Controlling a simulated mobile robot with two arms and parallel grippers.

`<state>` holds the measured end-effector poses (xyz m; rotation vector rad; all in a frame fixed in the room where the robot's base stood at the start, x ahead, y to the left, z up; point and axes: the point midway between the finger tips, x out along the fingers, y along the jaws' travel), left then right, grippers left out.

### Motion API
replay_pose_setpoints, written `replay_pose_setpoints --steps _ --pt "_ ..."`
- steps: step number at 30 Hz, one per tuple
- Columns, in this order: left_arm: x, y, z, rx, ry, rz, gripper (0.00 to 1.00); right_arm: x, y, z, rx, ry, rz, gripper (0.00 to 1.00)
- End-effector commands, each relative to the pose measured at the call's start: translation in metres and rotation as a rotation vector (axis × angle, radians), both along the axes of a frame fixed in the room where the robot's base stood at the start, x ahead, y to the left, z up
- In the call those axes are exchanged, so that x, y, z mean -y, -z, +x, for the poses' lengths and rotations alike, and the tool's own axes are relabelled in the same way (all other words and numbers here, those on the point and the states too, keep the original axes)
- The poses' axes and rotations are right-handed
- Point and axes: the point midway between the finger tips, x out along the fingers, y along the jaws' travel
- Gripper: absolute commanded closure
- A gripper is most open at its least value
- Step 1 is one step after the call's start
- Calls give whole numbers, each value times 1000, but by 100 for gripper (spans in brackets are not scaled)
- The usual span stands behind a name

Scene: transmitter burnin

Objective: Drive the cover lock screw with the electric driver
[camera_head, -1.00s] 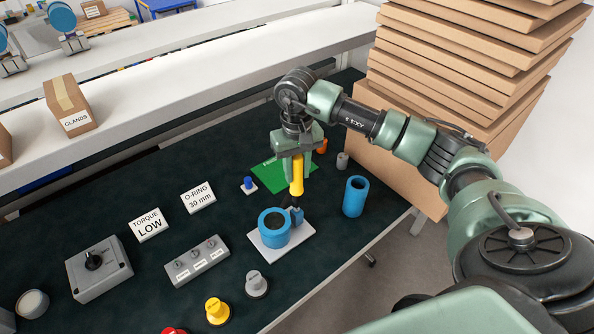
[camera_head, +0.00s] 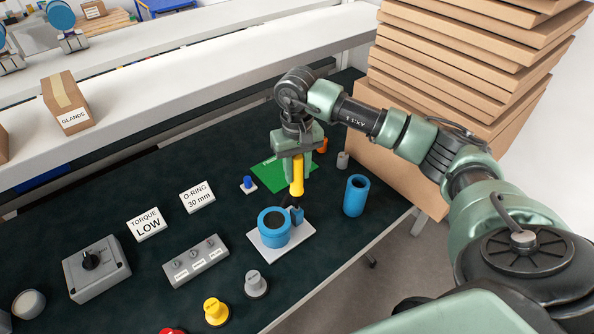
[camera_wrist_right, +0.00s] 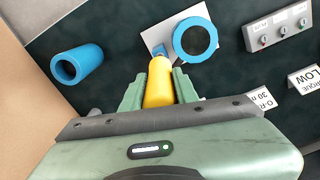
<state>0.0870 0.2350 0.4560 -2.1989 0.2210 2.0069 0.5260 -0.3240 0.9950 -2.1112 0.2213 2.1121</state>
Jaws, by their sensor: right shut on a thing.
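My right gripper (camera_head: 297,160) is shut on the yellow electric driver (camera_head: 297,176) and holds it upright, dark tip downward. The driver also shows between the fingers in the right wrist view (camera_wrist_right: 159,82). Its tip is at the small blue block (camera_head: 297,214) on the side of the blue ring-shaped housing (camera_head: 273,238), which sits on a white plate (camera_head: 262,244). The screw itself is too small or hidden to see, and I cannot tell whether the tip touches it. My left gripper is not in view.
A blue cylinder (camera_head: 355,196) stands right of the plate. A green mat (camera_head: 268,178) lies behind. A grey switch box (camera_head: 196,261), a knob box (camera_head: 96,268), "TORQUE LOW" (camera_head: 147,225) and "O-RING 30 mm" (camera_head: 197,197) signs are left. Stacked cardboard (camera_head: 470,60) stands behind my right arm.

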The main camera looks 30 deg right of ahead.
Motion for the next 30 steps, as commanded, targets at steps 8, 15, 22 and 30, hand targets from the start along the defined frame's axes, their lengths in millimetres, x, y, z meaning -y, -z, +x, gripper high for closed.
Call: replay_pose_setpoints --steps 8,15,22,30 --pt "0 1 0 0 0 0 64 0 0 0 1 0 1 100" --pt "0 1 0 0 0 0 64 0 0 0 1 0 1 100" --pt "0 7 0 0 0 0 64 0 2 0 1 -1 1 100" --pt "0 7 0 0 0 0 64 0 1 0 0 -1 1 100"
